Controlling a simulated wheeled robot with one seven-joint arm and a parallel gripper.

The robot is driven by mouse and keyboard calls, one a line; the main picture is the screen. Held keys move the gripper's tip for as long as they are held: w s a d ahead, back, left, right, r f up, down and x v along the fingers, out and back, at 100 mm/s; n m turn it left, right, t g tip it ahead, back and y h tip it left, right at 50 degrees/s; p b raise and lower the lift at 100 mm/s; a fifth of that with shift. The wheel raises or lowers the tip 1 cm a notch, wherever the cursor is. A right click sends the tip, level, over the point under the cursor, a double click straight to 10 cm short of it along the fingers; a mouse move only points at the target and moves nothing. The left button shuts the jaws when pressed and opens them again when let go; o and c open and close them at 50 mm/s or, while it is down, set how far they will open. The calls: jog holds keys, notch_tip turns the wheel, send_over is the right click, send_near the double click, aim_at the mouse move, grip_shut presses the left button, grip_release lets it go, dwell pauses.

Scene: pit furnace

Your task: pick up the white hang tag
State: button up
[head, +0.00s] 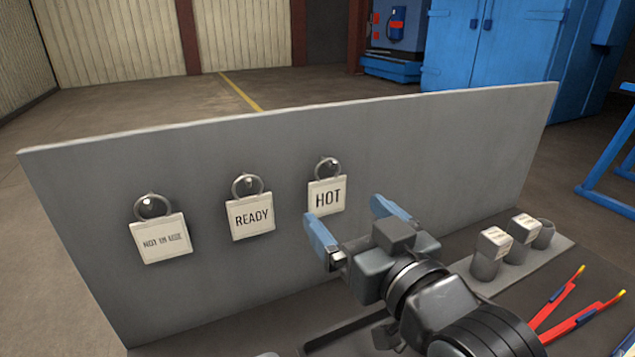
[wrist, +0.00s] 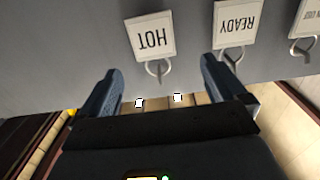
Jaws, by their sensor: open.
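Three white hang tags hang by metal rings from pegs on an upright grey panel (head: 430,150). They read NOT IN USE (head: 161,238), READY (head: 250,216) and HOT (head: 327,195) from left to right in the head view. My gripper (head: 345,220) is open and empty, with its blue fingers apart, in front of the panel near the HOT tag. In the wrist view the HOT tag (wrist: 151,37) and its ring (wrist: 158,69) appear upside down, ahead of the gap between my fingers (wrist: 158,82). The READY tag (wrist: 236,24) is beyond the right finger there.
Grey holders with white-labelled blocks (head: 492,247) stand on a ledge at the right. Red-handled tongs (head: 565,320) lie on the dark bench at the lower right. Blue cabinets (head: 490,50) stand behind the panel. The panel face right of HOT is bare.

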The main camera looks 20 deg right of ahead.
jog(key=w, duration=0.2)
jog(key=w+p, duration=0.1)
jog(key=w, duration=0.1)
jog(key=w+d, duration=0.1)
jog(key=w, duration=0.1)
jog(key=shift+r, duration=0.25)
jog(key=shift+w+f+p, duration=0.1)
jog(key=shift+w+p, duration=0.2)
jog(key=shift+w, duration=0.35)
jog(key=shift+a, duration=0.1)
jog(key=c, duration=1.1)
jog(key=shift+r, duration=0.3)
jog(key=p, duration=0.6)
send_near(328, 184)
jog(key=s, duration=0.6)
jog(key=s+r, duration=0.1)
jog(key=s, duration=0.2)
jog(key=shift+s, duration=0.2)
